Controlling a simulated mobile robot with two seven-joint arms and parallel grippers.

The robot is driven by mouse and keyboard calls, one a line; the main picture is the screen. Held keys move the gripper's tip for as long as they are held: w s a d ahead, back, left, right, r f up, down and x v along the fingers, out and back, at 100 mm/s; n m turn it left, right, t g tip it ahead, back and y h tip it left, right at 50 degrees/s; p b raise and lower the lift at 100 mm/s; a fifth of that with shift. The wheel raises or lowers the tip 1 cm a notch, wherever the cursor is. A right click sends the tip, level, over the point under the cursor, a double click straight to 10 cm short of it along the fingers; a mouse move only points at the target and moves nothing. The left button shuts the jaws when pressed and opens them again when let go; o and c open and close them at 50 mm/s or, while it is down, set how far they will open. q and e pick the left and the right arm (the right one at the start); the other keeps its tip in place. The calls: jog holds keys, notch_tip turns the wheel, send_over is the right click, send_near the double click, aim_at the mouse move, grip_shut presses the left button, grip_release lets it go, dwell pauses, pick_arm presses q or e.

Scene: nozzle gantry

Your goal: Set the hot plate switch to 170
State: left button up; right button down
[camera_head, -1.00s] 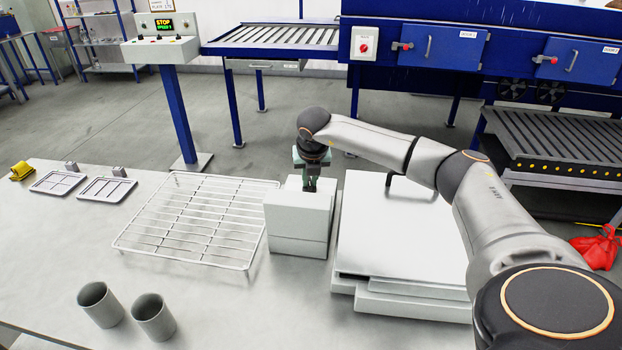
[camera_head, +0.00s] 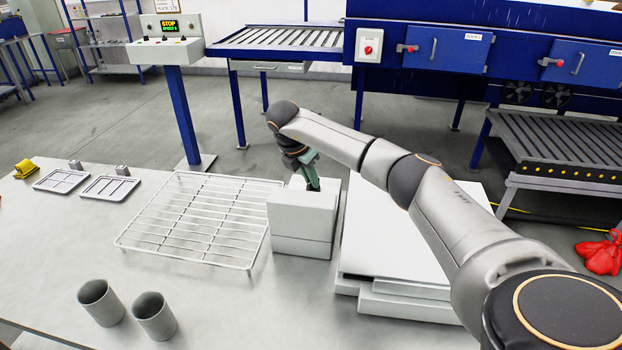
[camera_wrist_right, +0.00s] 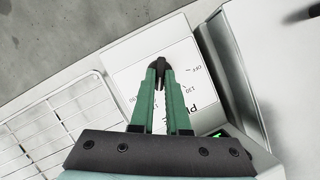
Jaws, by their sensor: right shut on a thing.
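The hot plate control box (camera_head: 303,230) is a white block on the table. A dark knob (camera_wrist_right: 158,66) stands on that face. My right gripper (camera_wrist_right: 160,76) has its green fingers shut on the knob, and they hide part of the markings. In the head view my right gripper (camera_head: 312,184) reaches down to the top of the box, its wrist tilted. The knob's exact setting cannot be read. My left gripper is not in view.
A wire rack (camera_head: 198,222) lies left of the box. White stacked slabs (camera_head: 385,278) sit close on its right, partly under my right arm. Two grey cups (camera_head: 152,316) stand at the table's front left. Small trays (camera_head: 110,188) lie at the back left.

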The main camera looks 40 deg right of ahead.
jog(key=shift+m, duration=0.4)
jog(key=c, duration=0.9)
grip_release()
jog(key=shift+r, duration=0.1)
jog(key=b+v, duration=0.1)
jog(key=v, duration=1.1)
jog(key=shift+w+r, duration=0.2)
